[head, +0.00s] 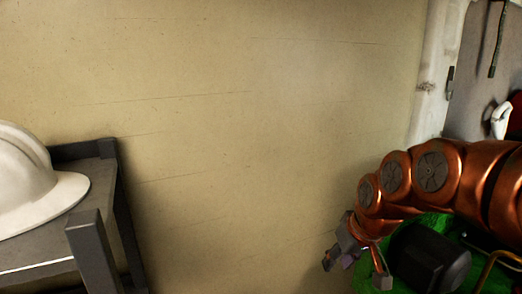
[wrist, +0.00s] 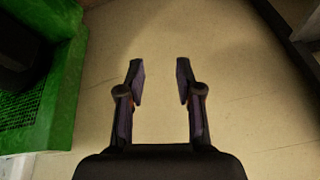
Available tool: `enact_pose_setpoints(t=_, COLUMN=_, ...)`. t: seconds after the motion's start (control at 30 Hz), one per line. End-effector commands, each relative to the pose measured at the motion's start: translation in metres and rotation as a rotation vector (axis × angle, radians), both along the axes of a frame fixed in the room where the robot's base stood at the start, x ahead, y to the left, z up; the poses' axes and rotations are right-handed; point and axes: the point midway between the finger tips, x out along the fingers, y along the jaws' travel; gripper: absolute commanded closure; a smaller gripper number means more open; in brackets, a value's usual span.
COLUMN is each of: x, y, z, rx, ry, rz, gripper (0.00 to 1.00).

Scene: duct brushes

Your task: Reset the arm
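My gripper (wrist: 160,82) is in the middle of the wrist view. Its two dark fingers stand apart with only the plain tan surface between them, so it is open and empty. In the head view my copper-coloured arm reaches in from the right, and my gripper (head: 357,262) hangs at its end, tilted downward. The arm's links partly hide the gripper's far side there.
A white hard hat (head: 32,185) sits on a dark grey shelf (head: 75,222) at the left. Green structure (wrist: 65,70) lies left of my gripper in the wrist view. A dark edge (wrist: 290,25) is at upper right. The tan expanse (head: 250,130) is clear.

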Motion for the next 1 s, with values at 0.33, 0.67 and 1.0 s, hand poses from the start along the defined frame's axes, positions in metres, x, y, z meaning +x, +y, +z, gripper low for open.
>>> enact_pose_setpoints(t=0.33, x=-0.179, y=-0.004, z=-0.081, rx=-0.118, ry=0.339, rz=-0.084, gripper=0.65)
enact_pose_setpoints(t=0.67, x=-0.264, y=-0.016, z=-0.112, rx=-0.161, ry=0.504, rz=-0.177, gripper=0.65)
enact_pose_setpoints(t=1.0, x=-0.266, y=-0.016, z=-0.112, rx=-0.162, ry=0.509, rz=-0.181, gripper=0.65)
